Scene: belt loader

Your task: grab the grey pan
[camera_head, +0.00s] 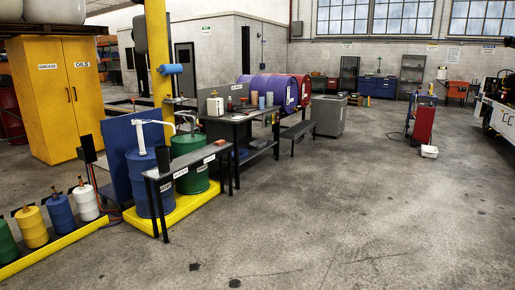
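No thing in the head view shows clearly as a grey pan. A small pale, shallow container (429,151) sits on the floor at the right, beside the foot of a red machine (423,120); it looks whitish, and I cannot tell whether it is the pan. Neither of my grippers is in view.
A dark workbench (245,117) with cans and a lower black table (188,166) stand left of centre. Blue (148,180) and green (190,160) drums stand behind the table on a yellow tray. A grey cabinet (328,116) stands farther back.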

